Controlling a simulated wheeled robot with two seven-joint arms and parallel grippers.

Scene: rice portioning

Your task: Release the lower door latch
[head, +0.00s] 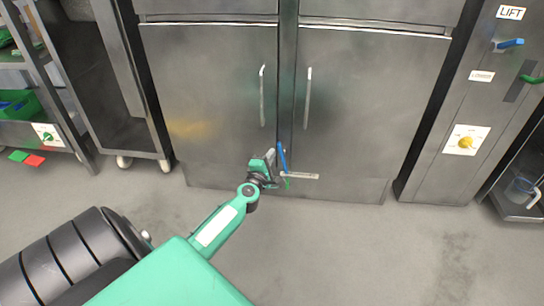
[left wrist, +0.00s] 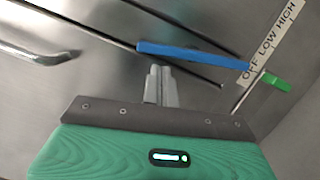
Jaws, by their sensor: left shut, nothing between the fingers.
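A blue lever (head: 282,157) sits low at the seam between two steel doors, the left door (head: 210,100) and the right door (head: 370,110). I take it for the latch. In the left wrist view the blue lever (left wrist: 190,55) lies slanted just beyond the fingertips. My left gripper (head: 270,158) is just left of the lever, and its fingers (left wrist: 161,72) are shut and empty. I cannot tell whether they touch the lever. My right gripper is in neither view.
A small green lever (left wrist: 277,82) sits by a label strip (left wrist: 270,40) reading OFF LOW HIGH. Each door has a vertical handle (head: 263,95). A cabinet marked LIFT (head: 460,90) stands right, and shelving (head: 75,80) stands left. The floor in front (head: 350,250) is clear.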

